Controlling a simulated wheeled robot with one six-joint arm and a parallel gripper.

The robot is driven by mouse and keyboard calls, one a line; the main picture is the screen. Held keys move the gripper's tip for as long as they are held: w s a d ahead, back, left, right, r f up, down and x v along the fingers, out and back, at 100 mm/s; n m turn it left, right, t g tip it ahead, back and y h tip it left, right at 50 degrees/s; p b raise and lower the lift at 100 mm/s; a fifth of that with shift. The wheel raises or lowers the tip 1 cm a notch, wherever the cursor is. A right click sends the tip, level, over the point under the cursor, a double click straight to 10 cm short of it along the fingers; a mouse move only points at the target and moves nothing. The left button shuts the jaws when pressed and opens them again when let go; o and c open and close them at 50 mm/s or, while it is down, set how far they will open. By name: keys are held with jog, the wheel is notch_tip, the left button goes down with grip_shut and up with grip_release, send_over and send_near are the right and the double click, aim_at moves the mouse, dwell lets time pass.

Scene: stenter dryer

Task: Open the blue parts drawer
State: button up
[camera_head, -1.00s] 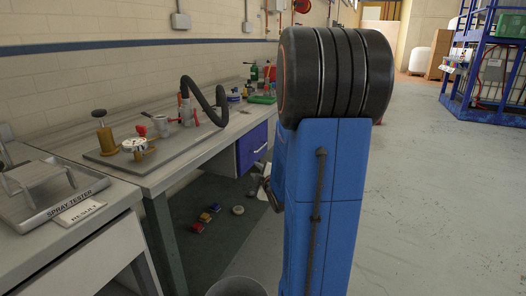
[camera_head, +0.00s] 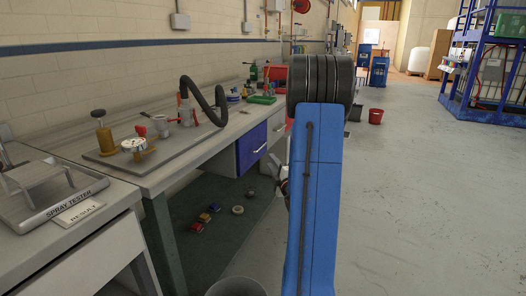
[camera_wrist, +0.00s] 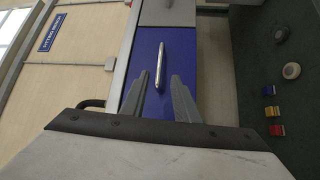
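The blue parts drawer (camera_head: 252,147) is under the workbench top, and it looks closed. Its silver bar handle (camera_head: 260,147) runs across the blue front. In the wrist view the drawer front (camera_wrist: 143,72) is turned sideways and the handle (camera_wrist: 160,66) stands between and beyond my fingertips. My gripper (camera_wrist: 160,86) is open, with its two grey fingers apart and nothing held. I cannot tell whether the fingers touch the drawer front. In the head view my blue arm hides most of my gripper.
The workbench (camera_head: 186,157) carries a spray set-up and a black hose (camera_head: 205,100). Small coloured parts (camera_head: 205,216) lie on the dark floor mat below. A red bucket (camera_head: 375,116) stands farther back. The floor to the right is clear.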

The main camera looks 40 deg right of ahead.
jog(key=x, duration=1.1)
jog(key=shift+w, duration=0.35)
jog(key=shift+d+r, duration=0.1)
grip_shut()
